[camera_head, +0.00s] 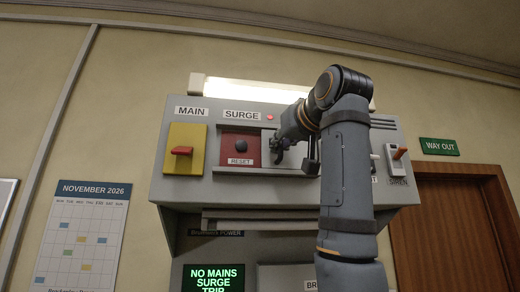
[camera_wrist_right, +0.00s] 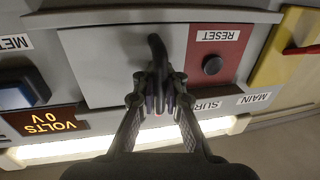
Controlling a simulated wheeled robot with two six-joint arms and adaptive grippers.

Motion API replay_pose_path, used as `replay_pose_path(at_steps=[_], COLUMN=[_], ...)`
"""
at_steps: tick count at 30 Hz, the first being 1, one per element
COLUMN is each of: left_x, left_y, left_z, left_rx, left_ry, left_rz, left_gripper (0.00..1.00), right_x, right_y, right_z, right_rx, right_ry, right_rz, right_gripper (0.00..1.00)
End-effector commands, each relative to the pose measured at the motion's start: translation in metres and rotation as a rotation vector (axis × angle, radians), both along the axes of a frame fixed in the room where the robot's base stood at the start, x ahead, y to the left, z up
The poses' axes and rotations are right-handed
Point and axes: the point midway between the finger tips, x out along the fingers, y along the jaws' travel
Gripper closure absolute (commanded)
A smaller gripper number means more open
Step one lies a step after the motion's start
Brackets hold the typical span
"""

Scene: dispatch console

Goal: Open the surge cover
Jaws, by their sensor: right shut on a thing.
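The surge cover (camera_wrist_right: 105,65) is a plain grey panel with a black handle (camera_wrist_right: 157,50). In the right wrist view, which is upside down, my right gripper (camera_wrist_right: 159,98) is shut on this handle. In the head view my right gripper (camera_head: 283,150) is at the cover, just right of the red surge panel (camera_head: 227,147). The red panel shows its dark round button (camera_head: 241,145) and RESET label uncovered, with the cover beside it. My arm hides much of the cover in the head view. My left gripper is not in view.
A yellow MAIN panel with a red switch (camera_head: 182,151) is left of the surge panel. A siren switch (camera_head: 398,158) is at the console's right. A ledge (camera_head: 262,171) runs below the surge panel. The wrist view shows a VOLTS display (camera_wrist_right: 47,122).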

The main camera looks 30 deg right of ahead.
Motion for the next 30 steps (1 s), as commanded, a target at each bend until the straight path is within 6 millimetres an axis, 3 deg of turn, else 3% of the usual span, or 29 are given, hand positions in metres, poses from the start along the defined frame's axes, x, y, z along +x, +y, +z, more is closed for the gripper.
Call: replay_pose_path(at_steps=[3,8,9,14,23,30], left_x=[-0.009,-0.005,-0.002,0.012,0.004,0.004], left_y=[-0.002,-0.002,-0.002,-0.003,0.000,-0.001], left_z=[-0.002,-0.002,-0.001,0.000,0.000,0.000], left_rx=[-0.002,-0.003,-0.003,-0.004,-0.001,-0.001], left_ry=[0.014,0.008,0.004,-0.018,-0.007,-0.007], left_rz=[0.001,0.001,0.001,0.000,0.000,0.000], left_gripper=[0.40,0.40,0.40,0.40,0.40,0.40], right_x=[0.000,0.000,0.000,0.000,-0.002,-0.041], right_y=[0.001,0.001,0.001,0.001,0.001,0.004], right_z=[-0.002,-0.003,-0.003,-0.002,-0.001,0.001], right_rx=[0.001,0.001,0.001,0.001,0.000,0.001], right_ry=[0.007,0.008,0.008,0.006,0.003,-0.002], right_rz=[0.003,0.003,0.003,0.002,0.002,0.001], right_gripper=[1.00,1.00,0.87,0.66,0.66,0.66])
